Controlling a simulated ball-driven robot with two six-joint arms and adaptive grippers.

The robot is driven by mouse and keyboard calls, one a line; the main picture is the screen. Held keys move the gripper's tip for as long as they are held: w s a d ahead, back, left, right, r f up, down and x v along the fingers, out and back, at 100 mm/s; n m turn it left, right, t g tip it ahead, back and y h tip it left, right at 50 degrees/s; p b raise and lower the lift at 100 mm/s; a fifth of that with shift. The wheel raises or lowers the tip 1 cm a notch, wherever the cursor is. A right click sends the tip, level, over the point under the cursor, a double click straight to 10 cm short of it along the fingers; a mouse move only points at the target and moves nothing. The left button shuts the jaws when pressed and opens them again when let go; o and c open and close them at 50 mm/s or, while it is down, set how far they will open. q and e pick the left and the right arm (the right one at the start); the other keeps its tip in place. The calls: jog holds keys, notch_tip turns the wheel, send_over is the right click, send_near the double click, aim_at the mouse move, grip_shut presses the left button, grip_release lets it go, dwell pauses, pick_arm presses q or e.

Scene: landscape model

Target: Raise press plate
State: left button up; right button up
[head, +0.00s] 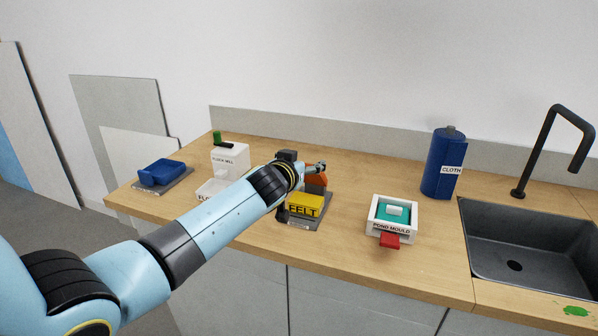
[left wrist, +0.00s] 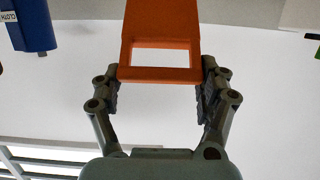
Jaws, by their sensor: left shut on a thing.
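An orange plate (head: 316,180) shows at the press, a dark grey base (head: 312,222) with a yellow block marked FELT (head: 305,205) at its front. My left gripper (head: 317,167) is at the orange plate, behind the yellow block. In the left wrist view, the orange plate (left wrist: 160,22) with its rectangular opening lies between the two fingers of the left gripper (left wrist: 160,80), which are shut on it. My wrist hides part of the press in the head view. My right gripper is not in view.
A white mill (head: 231,157) and a blue block on a grey base (head: 161,172) stand at the left. The white pond mould (head: 391,226) with a red tab stands right of the press. A blue cloth canister (head: 441,165) stands near the sink (head: 525,250). Wooden counter is clear between them.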

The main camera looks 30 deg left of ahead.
pick_arm(q)
jog(key=shift+w+a+r, duration=0.1)
jog(key=shift+w+r, duration=0.2)
jog(key=shift+w, duration=0.05)
dwell(0.3)
jog(key=o, duration=1.4)
jog(key=shift+f, duration=0.1)
jog(key=o, duration=0.3)
jog(key=shift+w+f, duration=0.2)
jog(key=shift+w, duration=0.15)
jog(key=v, duration=1.2)
jog(key=shift+s+r, duration=0.1)
